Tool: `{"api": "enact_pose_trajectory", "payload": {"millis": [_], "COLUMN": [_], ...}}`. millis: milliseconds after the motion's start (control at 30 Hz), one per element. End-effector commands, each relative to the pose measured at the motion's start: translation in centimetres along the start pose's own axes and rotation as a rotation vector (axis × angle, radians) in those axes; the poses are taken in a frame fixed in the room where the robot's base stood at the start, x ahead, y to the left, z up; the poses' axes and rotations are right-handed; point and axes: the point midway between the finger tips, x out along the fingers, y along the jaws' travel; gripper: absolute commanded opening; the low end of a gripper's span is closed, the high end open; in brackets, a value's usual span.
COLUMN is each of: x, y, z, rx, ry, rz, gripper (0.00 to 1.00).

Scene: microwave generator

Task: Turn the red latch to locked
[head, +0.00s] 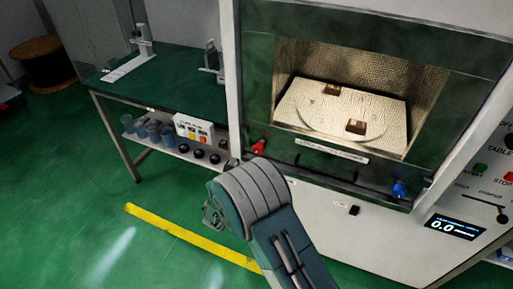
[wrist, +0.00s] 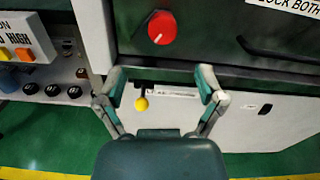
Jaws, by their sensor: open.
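The red latch (head: 258,147) sits at the lower left corner of the microwave door frame. In the wrist view the red latch (wrist: 162,27) is a round red knob with a pale mark near its lower middle, above and ahead of my gripper (wrist: 161,84). My gripper is open and empty, its two fingers spread below the knob and apart from it. In the head view my arm hides most of my gripper. A blue latch (head: 400,189) sits at the lower right of the door.
The microwave chamber (head: 352,60) holds a turntable (head: 300,105) with two brown blocks. A green workbench (head: 180,92) stands at left. A control panel (head: 455,228) is at right. Green floor is free in front.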

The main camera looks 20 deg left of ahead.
Motion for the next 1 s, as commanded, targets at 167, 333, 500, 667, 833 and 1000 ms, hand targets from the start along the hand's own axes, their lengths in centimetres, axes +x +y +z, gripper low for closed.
{"api": "enact_pose_trajectory", "payload": {"millis": [167, 333, 500, 667, 833, 1000], "x": [3.4, 6.4, 8.7, 9.6, 9.6, 9.6], "y": [-0.1, 0.2, 0.2, 0.0, 0.0, 0.1], "z": [-0.1, -0.2, -0.2, -0.1, -0.1, -0.1], "rx": [0.0, -0.003, -0.002, -0.001, -0.001, -0.002], "ry": [0.001, 0.0, 0.001, 0.001, 0.001, 0.001], "rz": [-0.006, -0.006, -0.005, -0.005, -0.004, -0.004], "gripper": [0.88, 0.88, 0.88, 0.88, 0.88, 0.43]}}
